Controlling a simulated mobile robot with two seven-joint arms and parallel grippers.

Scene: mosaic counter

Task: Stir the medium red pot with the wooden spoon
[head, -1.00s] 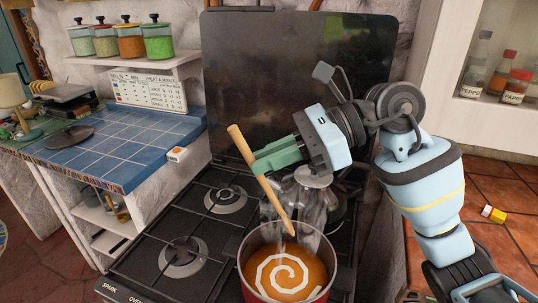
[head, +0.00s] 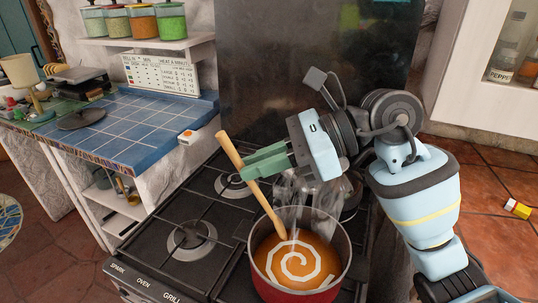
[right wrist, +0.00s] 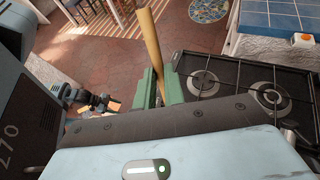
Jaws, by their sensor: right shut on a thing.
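The medium red pot (head: 262,282) stands on the stove in the head view, holding orange soup (head: 272,255) with a pale spiral on it. Steam rises from it. My right gripper (head: 250,171) is shut on the handle of the wooden spoon (head: 231,149), above the pot's back left rim. The spoon is tilted, its top to the left and its lower end over or in the soup at the back of the pot. Its very tip is hard to make out. In the right wrist view the spoon handle (right wrist: 150,45) stands between the green fingers.
The stove (head: 165,265) has free burners to the left of the pot. A dark upright panel (head: 300,60) stands behind it. A blue tiled counter (head: 140,125) is at the left, with a small white and orange box (head: 188,137) near its edge.

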